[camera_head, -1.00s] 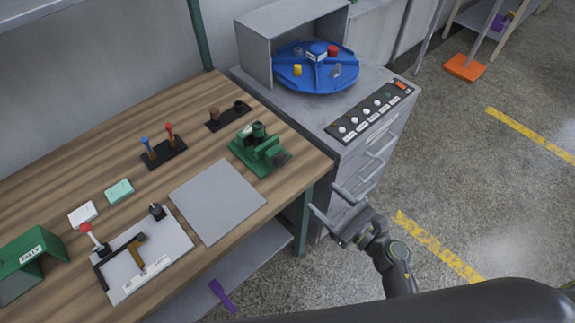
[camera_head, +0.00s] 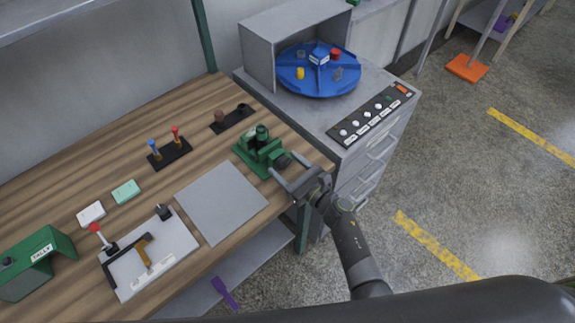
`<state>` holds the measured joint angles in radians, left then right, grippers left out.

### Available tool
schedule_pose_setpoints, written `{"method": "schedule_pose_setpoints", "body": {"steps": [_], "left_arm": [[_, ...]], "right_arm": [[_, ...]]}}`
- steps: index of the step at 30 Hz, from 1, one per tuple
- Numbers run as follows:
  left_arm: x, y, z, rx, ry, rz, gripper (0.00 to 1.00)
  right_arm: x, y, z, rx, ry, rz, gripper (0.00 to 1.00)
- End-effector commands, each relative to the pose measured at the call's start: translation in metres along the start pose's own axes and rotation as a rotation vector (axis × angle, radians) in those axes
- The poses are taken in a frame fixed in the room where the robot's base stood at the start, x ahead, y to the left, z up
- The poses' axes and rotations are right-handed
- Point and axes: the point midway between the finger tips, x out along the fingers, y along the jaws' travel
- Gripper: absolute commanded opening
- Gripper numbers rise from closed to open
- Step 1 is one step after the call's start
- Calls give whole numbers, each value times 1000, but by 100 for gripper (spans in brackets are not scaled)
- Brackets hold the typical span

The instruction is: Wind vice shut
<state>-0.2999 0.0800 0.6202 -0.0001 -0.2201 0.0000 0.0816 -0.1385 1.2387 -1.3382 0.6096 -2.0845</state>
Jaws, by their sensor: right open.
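The green vice (camera_head: 261,151) stands near the right end of the wooden workbench. Its dark screw end and handle (camera_head: 285,161) face my right gripper. My right gripper (camera_head: 283,168) is open, with its two fingers reaching toward that end of the vice, one finger on each side of it or close by. I cannot tell whether the fingers touch it. The state of the vice jaws is too small to make out. My left gripper is not in view.
A grey plate (camera_head: 221,202) lies in front of the vice. A black block with round knobs (camera_head: 232,117) and a stand with blue and red levers (camera_head: 169,152) sit behind and left. The grey cabinet (camera_head: 350,150) with a blue turntable (camera_head: 317,70) stands to the right.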

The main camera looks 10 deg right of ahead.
Motion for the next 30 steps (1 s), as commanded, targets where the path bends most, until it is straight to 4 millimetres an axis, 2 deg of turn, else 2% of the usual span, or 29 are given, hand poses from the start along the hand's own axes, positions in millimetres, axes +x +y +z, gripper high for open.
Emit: {"method": "schedule_pose_setpoints", "body": {"steps": [6, 16, 23, 30], "left_arm": [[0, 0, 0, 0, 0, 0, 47], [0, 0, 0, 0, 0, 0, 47], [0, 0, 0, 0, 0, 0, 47], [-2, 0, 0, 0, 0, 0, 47]], "right_arm": [[0, 0, 0, 0, 0, 0, 63], [0, 0, 0, 0, 0, 0, 19], [0, 0, 0, 19, 0, 0, 18], [0, 0, 0, 127, 1, 0, 18]]}}
